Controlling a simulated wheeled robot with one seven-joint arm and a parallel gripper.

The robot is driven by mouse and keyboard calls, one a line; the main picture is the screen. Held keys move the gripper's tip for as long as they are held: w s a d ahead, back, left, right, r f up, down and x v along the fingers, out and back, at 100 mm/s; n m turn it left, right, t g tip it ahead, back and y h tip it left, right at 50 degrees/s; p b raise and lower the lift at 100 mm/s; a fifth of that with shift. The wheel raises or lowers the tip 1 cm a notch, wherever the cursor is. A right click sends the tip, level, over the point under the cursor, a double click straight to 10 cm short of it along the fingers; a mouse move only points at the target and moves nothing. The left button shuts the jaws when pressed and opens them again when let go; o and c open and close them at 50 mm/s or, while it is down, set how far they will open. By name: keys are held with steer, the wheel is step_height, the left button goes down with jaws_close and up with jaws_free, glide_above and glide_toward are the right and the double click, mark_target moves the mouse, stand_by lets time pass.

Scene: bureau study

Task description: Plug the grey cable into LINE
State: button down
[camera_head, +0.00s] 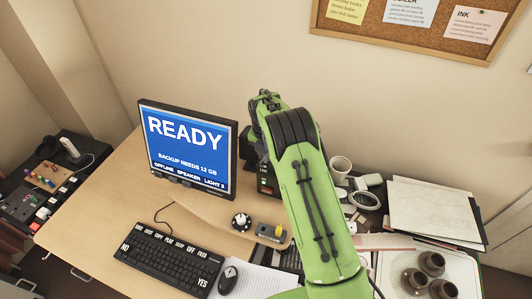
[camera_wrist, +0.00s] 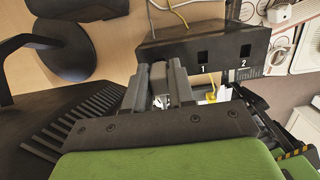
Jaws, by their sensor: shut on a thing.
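In the wrist view my gripper (camera_wrist: 166,85) is shut in front of a dark box (camera_wrist: 222,45) with two square openings marked 1 and 2. What sits between the fingers is mostly hidden; it appears to be the plug end of the grey cable, whose cord I cannot make out. The LINE label is not readable in either view. A yellow plug (camera_wrist: 211,95) shows just right of the fingers, below the box. In the head view a dark box (camera_head: 266,180) stands right of the monitor, partly covered by my arm, and my gripper is hidden.
The monitor (camera_head: 187,146) reads READY. A mug (camera_head: 340,167), papers (camera_head: 432,215) and a tray with cups (camera_head: 428,275) crowd the right.

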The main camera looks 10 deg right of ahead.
mark_target(264, 167)
steer(key=shift+f+b, duration=0.65)
steer(key=shift+f, duration=0.25)
stand_by(0.5)
steer(key=c, duration=0.9)
jaws_free()
steer(key=shift+r, duration=0.1)
steer(key=r, duration=0.5)
steer(key=s+r, duration=0.1)
steer(key=r, duration=0.4)
steer(key=a+r, duration=0.1)
steer(key=r, duration=0.4)
steer(key=shift+s+r, duration=0.35)
steer(key=shift+r, duration=0.05)
steer(key=s+r+m+t+y+b, duration=0.1)
steer(key=s+r+m+t, duration=0.1)
steer(key=s+r+m, duration=1.05)
steer(key=s+f+m, duration=0.2)
steer(key=s+m, duration=0.3)
steer(key=s, duration=0.2)
steer(key=s+f+m+t+b, duration=0.1)
steer(key=s+f+m, duration=0.1)
steer(key=s+m, duration=0.4)
steer(key=s+d+f+m+t, duration=0.1)
steer(key=s+m, duration=0.4)
steer(key=s, duration=0.5)
steer(key=shift+s+f+m+b, duration=0.25)
steer(key=shift+f+m+b, duration=0.1)
steer(key=shift+f, duration=0.45)
